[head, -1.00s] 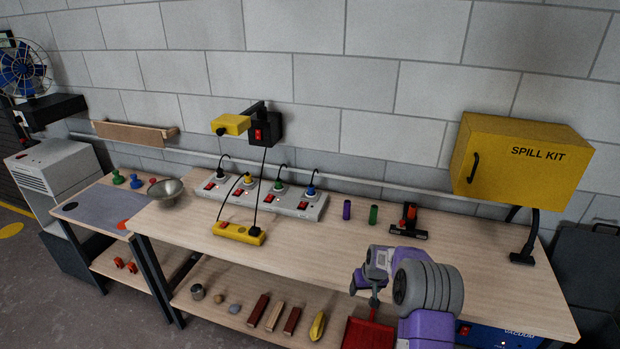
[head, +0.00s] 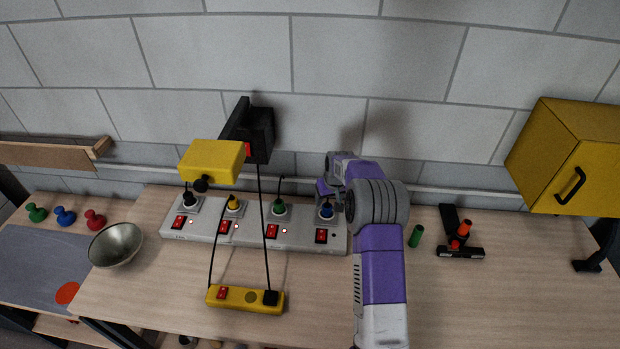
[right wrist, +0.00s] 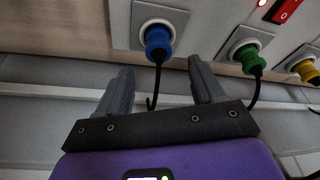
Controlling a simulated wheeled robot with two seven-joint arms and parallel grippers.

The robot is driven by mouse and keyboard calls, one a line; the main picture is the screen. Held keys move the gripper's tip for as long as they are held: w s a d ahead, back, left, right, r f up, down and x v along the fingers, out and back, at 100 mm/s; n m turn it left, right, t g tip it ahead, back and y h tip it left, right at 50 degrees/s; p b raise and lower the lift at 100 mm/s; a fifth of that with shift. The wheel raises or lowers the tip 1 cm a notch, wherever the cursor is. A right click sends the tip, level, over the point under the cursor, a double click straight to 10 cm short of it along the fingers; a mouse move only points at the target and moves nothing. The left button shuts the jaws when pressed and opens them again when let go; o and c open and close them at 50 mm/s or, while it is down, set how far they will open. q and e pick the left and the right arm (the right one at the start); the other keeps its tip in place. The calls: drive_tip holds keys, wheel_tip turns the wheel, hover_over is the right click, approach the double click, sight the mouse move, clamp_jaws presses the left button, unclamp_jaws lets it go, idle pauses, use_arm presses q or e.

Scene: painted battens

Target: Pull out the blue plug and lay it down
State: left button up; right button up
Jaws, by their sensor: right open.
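The blue plug (head: 327,211) sits in the rightmost socket of the grey power strip (head: 340,240), its black cord trailing. In the right wrist view the blue plug (right wrist: 158,42) is seated in its white-ringed socket. My right gripper (head: 323,192) is just above and behind the plug in the head view. In the right wrist view my right gripper (right wrist: 161,68) is open and empty, with the plug just beyond its fingertips, roughly between them. My left gripper is not in view.
A green plug (head: 279,208) and a yellow plug (head: 234,203) stand in neighbouring sockets. A yellow power block (head: 245,298) lies in front, with cords rising from it. A green cylinder (head: 416,236) stands right of my arm.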

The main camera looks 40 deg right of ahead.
sight(327, 206)
drive_tip(key=shift+w+f, duration=0.15)
drive_tip(key=shift+f, duration=0.45)
drive_tip(key=x, duration=0.4)
drive_tip(key=shift+d+f+p, duration=0.15)
drive_tip(key=shift+f+p, duration=0.2)
drive_tip(key=shift+f, duration=0.55)
drive_tip(key=shift+w, duration=0.1)
drive_tip(key=c, duration=1.2)
drive_tip(key=shift+r, duration=0.1)
drive_tip(key=shift+r+p, duration=0.45)
drive_tip(key=shift+r, duration=1)
